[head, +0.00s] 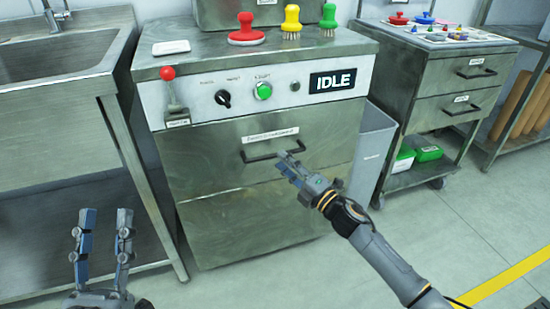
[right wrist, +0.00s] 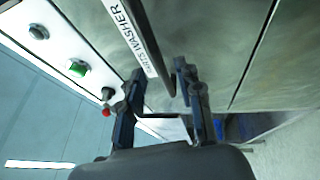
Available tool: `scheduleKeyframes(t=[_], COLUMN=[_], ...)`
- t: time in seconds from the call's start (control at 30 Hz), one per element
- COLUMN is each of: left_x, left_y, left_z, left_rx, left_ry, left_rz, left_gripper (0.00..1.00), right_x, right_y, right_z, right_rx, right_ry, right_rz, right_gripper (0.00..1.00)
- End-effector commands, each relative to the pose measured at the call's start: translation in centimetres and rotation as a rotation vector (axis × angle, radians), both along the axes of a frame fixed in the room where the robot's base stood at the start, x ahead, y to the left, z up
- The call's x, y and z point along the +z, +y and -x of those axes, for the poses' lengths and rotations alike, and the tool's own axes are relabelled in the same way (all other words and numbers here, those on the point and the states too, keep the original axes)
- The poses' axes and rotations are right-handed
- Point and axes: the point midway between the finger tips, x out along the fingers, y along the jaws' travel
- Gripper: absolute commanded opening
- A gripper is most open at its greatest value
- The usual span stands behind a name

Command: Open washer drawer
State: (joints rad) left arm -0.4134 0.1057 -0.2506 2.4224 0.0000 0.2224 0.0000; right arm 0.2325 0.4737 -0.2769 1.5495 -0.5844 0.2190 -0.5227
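The washer drawer (head: 215,158) is the upper steel front below the control panel, and it looks closed. Its dark bar handle (head: 262,156) sits under a white label. My right gripper (head: 287,160) is at the right end of this handle. In the right wrist view, the handle (right wrist: 150,45) runs between the two spread fingers of the right gripper (right wrist: 160,68), with gaps visible on both sides. Whether a finger touches it I cannot tell. My left gripper (head: 107,213) is open and empty, low at the left, away from the washer.
The panel has a red-topped lever (head: 170,85), a black knob (head: 222,98), a green button (head: 263,91) and a display (head: 336,81) reading IDLE. A steel sink (head: 60,65) stands left. A wheeled drawer cart (head: 425,100) stands right. The floor (head: 370,250) in front is clear.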

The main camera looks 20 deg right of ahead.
Motion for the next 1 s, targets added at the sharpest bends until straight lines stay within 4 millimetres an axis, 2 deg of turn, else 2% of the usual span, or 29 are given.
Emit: scheduleKeyframes(t=[0.1, 0.23, 0.63, 0.67, 0.8, 0.83, 1.0], left_x=[1.0, 1.9, 2.4, 2.4, 2.4, 2.4, 2.4], left_y=[0.1, 0.2, 0.3, 0.3, 0.3, 0.3, 0.3], left_z=[1.0, 1.9, 2.4, 2.4, 2.4, 2.4, 2.4], left_rx=[-0.004, -0.009, -0.01, -0.01, -0.01, -0.01, -0.011], left_ry=[-0.082, -0.149, -0.185, -0.185, -0.185, -0.185, -0.184], left_rz=[0.024, 0.044, 0.055, 0.055, 0.055, 0.055, 0.055], left_gripper=[0.4, 0.4, 0.4, 0.4, 0.4, 0.4, 0.4], right_x=[0.3, 0.5, 0.7, 0.7, 0.7, 0.7, 0.7], right_y=[0.9, 1.5, 1.8, 1.8, 1.8, 1.8, 1.8], right_z=[-1.9, -3.2, -3.8, -3.8, -3.8, -3.8, -3.8], right_rx=[0.0, 0.0, -0.001, -0.001, -0.001, -0.001, -0.001], right_ry=[-0.002, 0.0, 0.002, 0.001, 0.001, 0.001, 0.001], right_rz=[0.001, 0.0, 0.0, -0.001, -0.001, -0.001, -0.001], right_gripper=[0.36, 0.36, 0.36, 0.32, 0.03, 0.0, 0.0])
